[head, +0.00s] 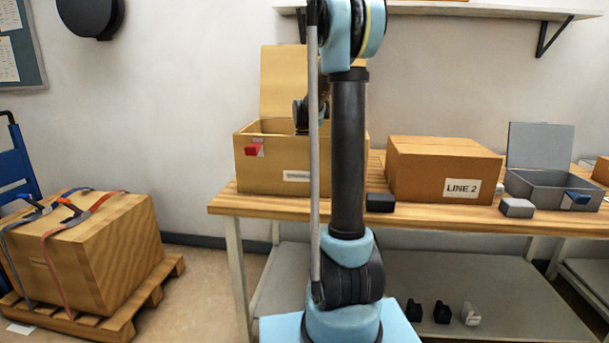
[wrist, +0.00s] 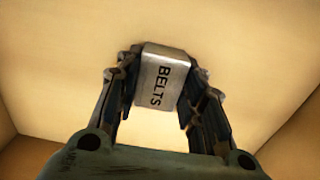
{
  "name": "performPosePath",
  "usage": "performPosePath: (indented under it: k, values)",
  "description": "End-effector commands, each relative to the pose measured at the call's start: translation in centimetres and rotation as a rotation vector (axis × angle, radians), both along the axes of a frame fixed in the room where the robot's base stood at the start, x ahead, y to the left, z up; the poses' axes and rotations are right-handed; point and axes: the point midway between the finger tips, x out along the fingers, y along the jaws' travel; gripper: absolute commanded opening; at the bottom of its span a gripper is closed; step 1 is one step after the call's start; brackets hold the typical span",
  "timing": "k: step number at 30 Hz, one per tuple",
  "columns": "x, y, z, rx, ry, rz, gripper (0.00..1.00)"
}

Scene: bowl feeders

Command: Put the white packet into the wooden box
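The white packet (wrist: 160,80), marked BELTS, is between the two fingers of my gripper (wrist: 162,72) in the wrist view. Both fingers appear to press on its sides. The wooden box (head: 265,178) stands on the table in the head view with its lid (head: 284,80) raised at the back and a red catch (head: 253,149) on its front. My gripper (head: 301,115) is over the box's opening, partly behind my arm, and the packet is hidden there. In the wrist view, the pale wooden floor of the box (wrist: 50,60) lies beyond the packet; I cannot tell whether they touch.
A closed LINE 2 box (head: 430,165) stands right of the wooden box on the table (head: 400,213), with a black block (head: 380,202) between them. Further right are a grey block (head: 517,207) and an open grey metal box (head: 535,183). A strapped crate (head: 95,255) stands left.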

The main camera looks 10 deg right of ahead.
Motion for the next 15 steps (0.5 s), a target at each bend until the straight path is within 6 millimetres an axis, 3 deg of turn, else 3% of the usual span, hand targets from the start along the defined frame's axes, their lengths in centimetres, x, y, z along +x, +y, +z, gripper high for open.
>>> performPosePath:
  k: [1, 3, 15]
  values:
    - [0.01, -0.01, -0.02, 0.000, 0.000, 0.000, 0.45]
    - [0.00, -0.02, -0.01, 0.000, 0.000, 0.000, 0.56]
    - [0.00, -0.11, 0.34, 0.000, 0.000, -0.002, 0.56]
